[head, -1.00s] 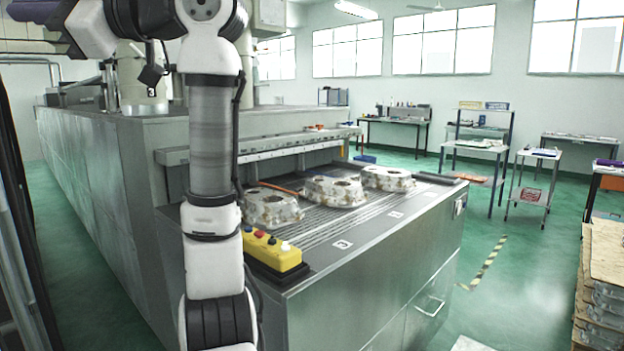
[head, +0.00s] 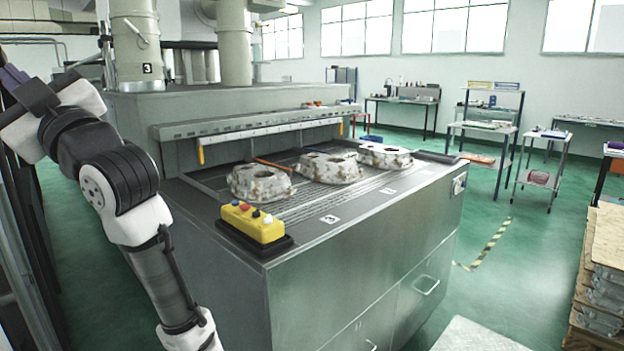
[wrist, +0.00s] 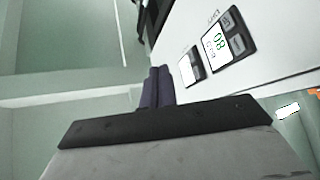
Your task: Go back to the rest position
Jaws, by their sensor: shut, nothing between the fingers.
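My gripper (wrist: 157,86) shows in the wrist view as two dark purple fingers pressed together, with nothing between them. They point toward a pale surface. In the head view my arm is at the left, bent, and a purple part of it reaches the left edge of the picture. The fingertips cannot be made out there. Three aluminium castings, a near one (head: 260,181), a middle one (head: 329,167) and a far one (head: 386,156), sit in a row on the slatted bed of the grey machine (head: 370,245), apart from my arm.
A yellow button box (head: 252,222) sits on the machine's near corner. In the wrist view a white panel carries a small green-digit display (wrist: 219,43) close by. Green floor is open between the machine and the back benches.

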